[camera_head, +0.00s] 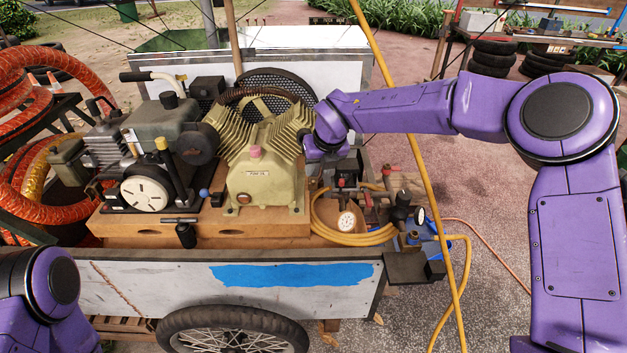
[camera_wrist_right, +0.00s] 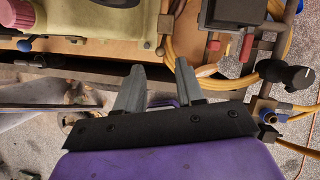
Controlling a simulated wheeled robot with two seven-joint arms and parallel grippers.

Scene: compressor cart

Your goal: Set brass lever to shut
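My right gripper (camera_wrist_right: 157,80) is open and empty in the right wrist view, its two grey fingers apart. In the head view its purple wrist hangs over the right end of the cart, just right of the cream pump, and the fingers are hard to make out. A brass fitting (camera_wrist_right: 262,108) with a small blue handle lies right of the fingers in the wrist view; a brass fitting also shows at the cart's right corner in the head view (camera_head: 413,238). I cannot tell for sure which part is the brass lever or how it is set. My left gripper is out of view.
Red-handled valves (camera_wrist_right: 246,47), a coiled yellow hose (camera_head: 355,236), a pressure gauge (camera_head: 346,221) and a black knob (camera_wrist_right: 285,74) crowd the cart's right end. The cream pump (camera_head: 262,185) stands left of my right wrist. A slanting yellow pole (camera_head: 408,145) crosses in the head view.

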